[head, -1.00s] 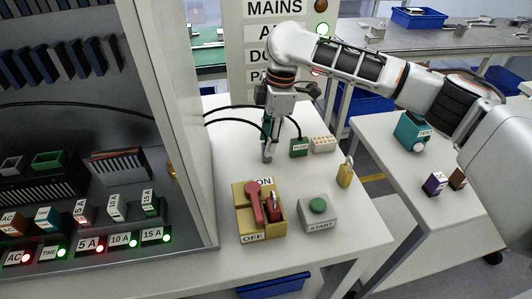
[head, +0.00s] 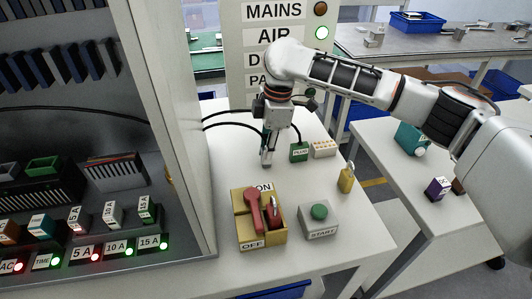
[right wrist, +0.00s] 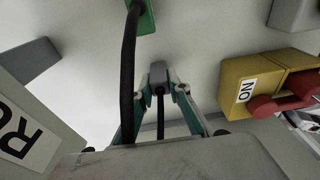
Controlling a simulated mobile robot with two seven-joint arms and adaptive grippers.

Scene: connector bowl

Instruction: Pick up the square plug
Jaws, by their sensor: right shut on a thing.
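My right gripper (head: 266,162) points down at the white table, left of the green plug, in the head view. In the right wrist view its teal fingers (right wrist: 168,88) are shut on a grey, squarish plug (right wrist: 158,68). A black cable runs from this plug back between the fingers. The plug is at or just above the table; I cannot tell which. The green block marked PLUG (head: 299,152) stands apart to the right with its own black cable, and shows at the top of the right wrist view (right wrist: 146,16). My left gripper is not in view.
A yellow switch box (head: 244,228) with red levers and a START button box (head: 319,222) stand in front. A beige socket block (head: 323,148) and a yellow padlock (head: 346,180) are to the right. A tall grey cabinet (head: 180,120) walls off the left.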

